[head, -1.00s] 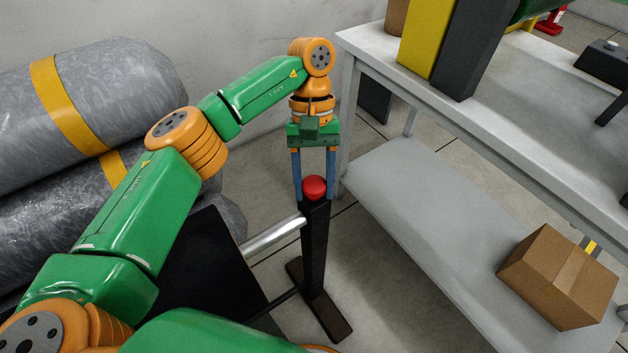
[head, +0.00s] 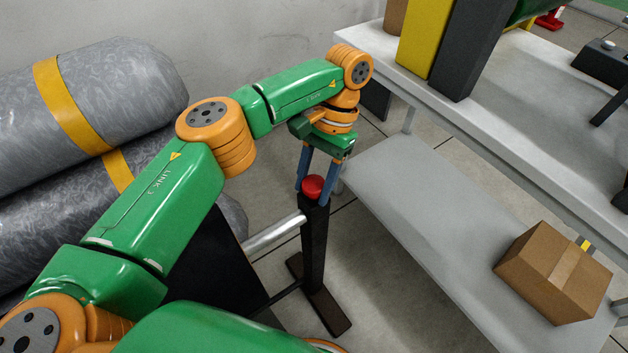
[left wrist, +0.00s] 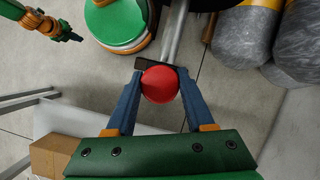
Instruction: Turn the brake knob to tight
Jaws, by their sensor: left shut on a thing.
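The brake knob (head: 313,187) is a round red knob on top of a dark upright post (head: 314,250). It also shows between the fingers in the left wrist view (left wrist: 160,84). My left gripper (head: 315,188) points down over the post from above, with one blue finger on each side of the knob. It is shut on the knob, and its wrist is tilted and turned. The knob has no mark that I can make out. My right gripper is not in the head view. In the left wrist view a green and orange arm end (left wrist: 55,28) shows at top left, small.
A metal bar (head: 273,236) runs left from the post. A grey workbench (head: 420,95) with a lower shelf stands close on the right, with a cardboard box (head: 554,272) on the shelf. Large grey rolls (head: 110,95) with yellow bands lie at left.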

